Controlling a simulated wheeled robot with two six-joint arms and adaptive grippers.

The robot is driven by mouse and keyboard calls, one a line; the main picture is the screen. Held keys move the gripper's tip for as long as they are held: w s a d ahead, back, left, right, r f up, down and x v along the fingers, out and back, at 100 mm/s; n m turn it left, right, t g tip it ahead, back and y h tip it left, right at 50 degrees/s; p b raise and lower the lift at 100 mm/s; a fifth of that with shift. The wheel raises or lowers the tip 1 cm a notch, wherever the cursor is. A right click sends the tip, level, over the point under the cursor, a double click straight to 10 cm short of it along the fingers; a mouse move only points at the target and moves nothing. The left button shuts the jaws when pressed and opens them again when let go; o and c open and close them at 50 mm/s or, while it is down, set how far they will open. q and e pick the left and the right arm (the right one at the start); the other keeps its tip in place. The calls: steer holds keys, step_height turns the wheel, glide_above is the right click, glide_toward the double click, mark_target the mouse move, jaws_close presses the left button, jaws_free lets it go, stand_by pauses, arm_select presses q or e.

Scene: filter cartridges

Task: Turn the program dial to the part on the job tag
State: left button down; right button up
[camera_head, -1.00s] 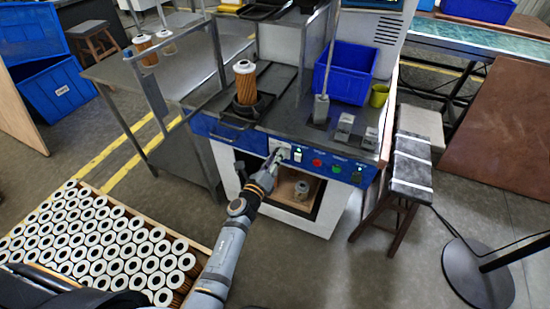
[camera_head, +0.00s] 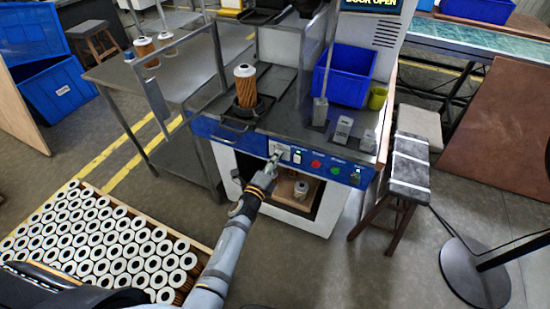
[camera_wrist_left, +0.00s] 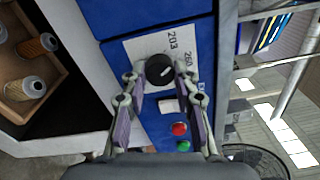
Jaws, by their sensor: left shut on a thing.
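The program dial (camera_wrist_left: 160,68) is a black round knob with a pale pointer line on a white plate (camera_wrist_left: 143,46). The plate carries printed numbers, with "203" and "260" legible in the left wrist view. My left gripper (camera_wrist_left: 160,77) is shut on the dial, one finger on each side. In the head view my left gripper (camera_head: 273,162) reaches the plate on the machine's blue front panel (camera_head: 235,137), and the dial is hidden there. I cannot make out a job tag. My right gripper is not in view.
Red (camera_head: 316,164) and green (camera_head: 336,169) buttons sit right of the dial. An orange cartridge (camera_head: 246,90) stands on the machine top. Below is an open cabinet with cartridges (camera_wrist_left: 38,47). A crate of cartridges (camera_head: 200,250) stands at left. A sign reads "DOOR OPEN" (camera_head: 366,3).

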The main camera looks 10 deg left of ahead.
arm_select(q)
steer(key=n+p, duration=0.1)
steer(key=n, duration=0.4)
steer(key=shift+p, duration=0.35)
steer(key=shift+n, duration=0.3)
steer(key=c, duration=1)
jaws_free()
steer(key=v, duration=1.2)
